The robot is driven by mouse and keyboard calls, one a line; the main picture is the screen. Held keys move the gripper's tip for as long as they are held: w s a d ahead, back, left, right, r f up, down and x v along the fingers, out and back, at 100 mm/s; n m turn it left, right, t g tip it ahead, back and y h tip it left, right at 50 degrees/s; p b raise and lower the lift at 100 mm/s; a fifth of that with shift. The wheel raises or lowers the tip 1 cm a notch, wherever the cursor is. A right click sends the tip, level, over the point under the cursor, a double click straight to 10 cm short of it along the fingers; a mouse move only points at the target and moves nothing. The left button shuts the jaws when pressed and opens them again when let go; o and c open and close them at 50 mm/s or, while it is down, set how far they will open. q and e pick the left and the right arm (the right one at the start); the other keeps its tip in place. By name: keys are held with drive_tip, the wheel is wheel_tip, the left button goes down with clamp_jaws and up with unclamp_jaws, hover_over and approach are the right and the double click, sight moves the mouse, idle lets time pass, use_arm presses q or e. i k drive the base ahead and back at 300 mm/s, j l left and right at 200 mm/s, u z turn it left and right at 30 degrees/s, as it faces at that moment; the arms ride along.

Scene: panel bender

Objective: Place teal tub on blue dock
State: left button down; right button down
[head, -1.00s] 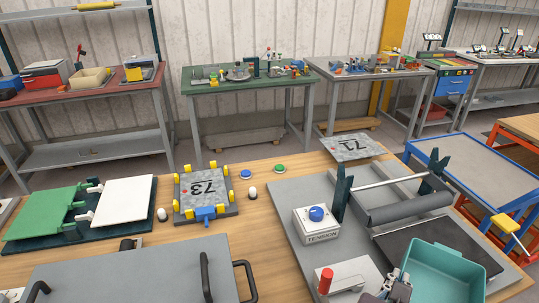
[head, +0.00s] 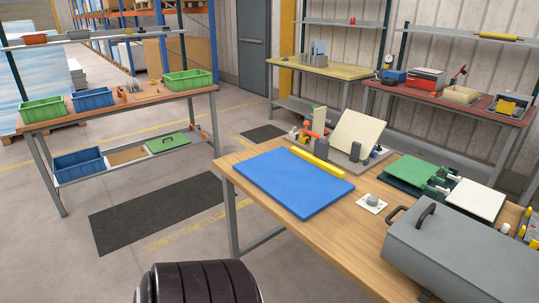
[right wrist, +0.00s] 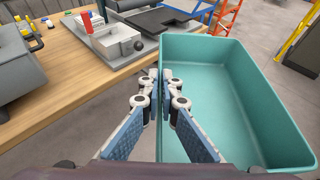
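The teal tub (right wrist: 240,60) fills the right half of the right wrist view and looks empty inside. My right gripper (right wrist: 160,98) is shut on the tub's near-left wall, with its fingers on either side of the rim. The tub hangs beside the wooden table's edge, over the floor. The blue dock appears as a flat blue slab (head: 292,182) on the left end of the wooden table in the head view, and its top is bare. The tub and my right gripper do not show in the head view. My left gripper is not in view.
A yellow bar (head: 317,162) lies along the dock's back edge, with a fixture with a tilted cream panel (head: 358,135) behind it. A white knob plate (head: 372,203) and a grey box with handles (head: 450,250) stand to the right. Floor left of the table (head: 235,200) is open.

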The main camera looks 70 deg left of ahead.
sight(295, 177)
drive_tip(key=u, duration=2.05)
drive_tip(key=i+u, duration=0.1)
drive_tip(key=u, duration=0.35)
drive_tip(key=l+u, duration=0.1)
drive_tip(key=u, duration=0.3)
drive_tip(key=i+l+u, duration=0.1)
drive_tip(key=u, duration=0.35)
